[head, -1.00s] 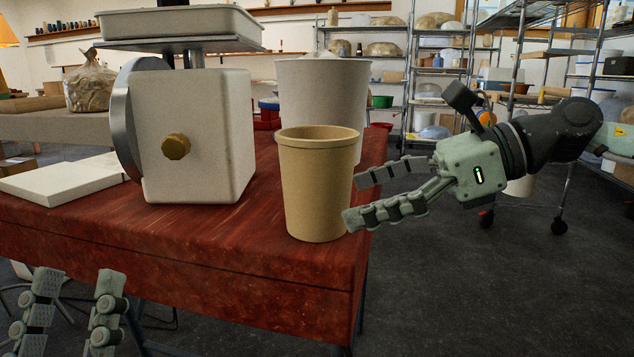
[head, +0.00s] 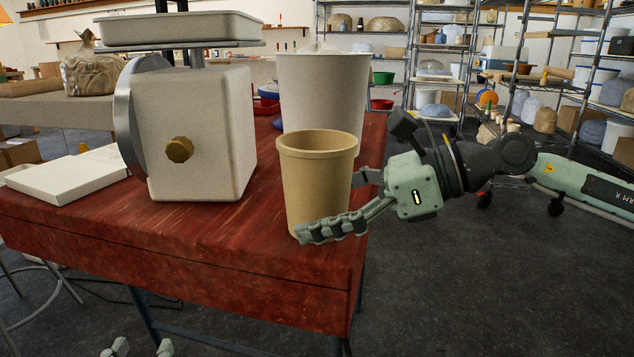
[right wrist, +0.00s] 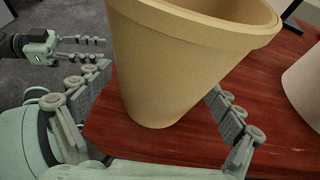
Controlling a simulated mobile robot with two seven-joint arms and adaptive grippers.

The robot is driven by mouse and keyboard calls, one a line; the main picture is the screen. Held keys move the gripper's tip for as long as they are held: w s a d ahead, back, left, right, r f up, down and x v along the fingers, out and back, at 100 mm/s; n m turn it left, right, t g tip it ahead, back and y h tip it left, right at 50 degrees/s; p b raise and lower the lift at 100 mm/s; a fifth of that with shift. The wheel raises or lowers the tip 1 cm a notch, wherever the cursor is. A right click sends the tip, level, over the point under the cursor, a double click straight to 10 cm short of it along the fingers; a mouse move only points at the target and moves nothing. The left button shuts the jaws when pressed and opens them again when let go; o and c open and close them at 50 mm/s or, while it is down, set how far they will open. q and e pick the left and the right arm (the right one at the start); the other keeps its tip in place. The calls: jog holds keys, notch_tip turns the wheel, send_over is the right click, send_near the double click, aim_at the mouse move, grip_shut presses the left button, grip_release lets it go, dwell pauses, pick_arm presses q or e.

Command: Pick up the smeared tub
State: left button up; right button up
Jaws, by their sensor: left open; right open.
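A plain tan tub (head: 317,185) stands upright and open-topped near the right end of the red table; no smears show on its visible side. My right gripper (head: 332,214) is open around its lower part, one finger in front and the other partly hidden behind it. In the right wrist view the tan tub (right wrist: 180,65) stands between the spread fingers; contact is unclear. A larger white tub (head: 322,95) with a whitish heap at its top stands behind it. My left gripper (head: 140,349) is open and empty, its fingertips at the bottom edge, below table height.
A cream scale (head: 215,130) with a tray on top stands left of the tan tub. A flat white slab (head: 68,178) lies at the table's left. The red table (head: 200,240) is bare in front of the tan tub. Wire shelves (head: 440,60) stand behind.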

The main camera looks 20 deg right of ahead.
jog(key=shift+a, duration=0.1)
jog(key=shift+c, duration=0.6)
jog(key=c, duration=1.5)
